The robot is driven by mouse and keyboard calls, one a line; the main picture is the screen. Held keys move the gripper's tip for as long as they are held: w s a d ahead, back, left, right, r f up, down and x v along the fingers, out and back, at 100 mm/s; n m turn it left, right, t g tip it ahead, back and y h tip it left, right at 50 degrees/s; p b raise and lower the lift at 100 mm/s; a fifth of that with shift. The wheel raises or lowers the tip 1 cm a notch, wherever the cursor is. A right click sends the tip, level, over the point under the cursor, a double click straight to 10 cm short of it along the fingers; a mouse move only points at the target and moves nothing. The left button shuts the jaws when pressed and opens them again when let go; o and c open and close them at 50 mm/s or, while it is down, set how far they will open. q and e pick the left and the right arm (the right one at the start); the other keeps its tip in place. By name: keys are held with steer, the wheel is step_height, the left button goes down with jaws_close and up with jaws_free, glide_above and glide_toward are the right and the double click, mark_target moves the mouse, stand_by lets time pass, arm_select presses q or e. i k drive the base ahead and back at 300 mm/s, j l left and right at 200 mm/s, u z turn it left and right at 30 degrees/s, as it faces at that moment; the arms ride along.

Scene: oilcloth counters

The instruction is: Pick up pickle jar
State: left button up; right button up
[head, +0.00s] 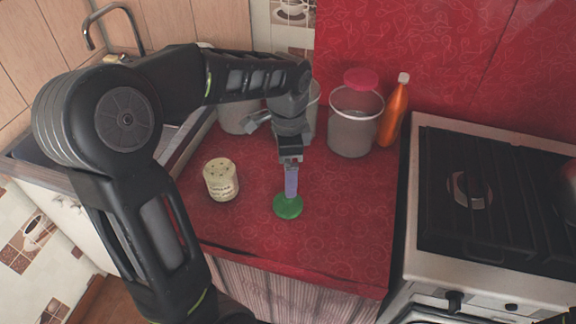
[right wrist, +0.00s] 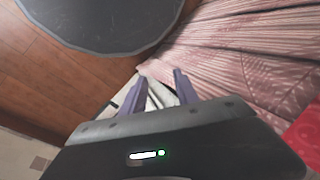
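A short cream jar (head: 220,180) with dark writing on its side and small dark marks on top stands upright on the red counter, left of my left gripper. Its writing is too small to read. My left gripper (head: 290,190) points straight down, its pale purple fingers over a round green thing (head: 288,207) on the counter. I cannot tell whether the fingers touch or grip it; they line up edge-on. Neither thing is clearly marked as the pickle jar. My right gripper (right wrist: 158,85) is open and empty in the right wrist view, away from the counter.
A large clear canister (head: 354,122), a pink-red lid (head: 362,79) and an orange bottle (head: 393,112) stand at the back. More containers are partly hidden by my left arm. A stove (head: 490,200) is at right. The counter's front right is clear.

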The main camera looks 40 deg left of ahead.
mark_target(220, 174)
steer(key=k, duration=1)
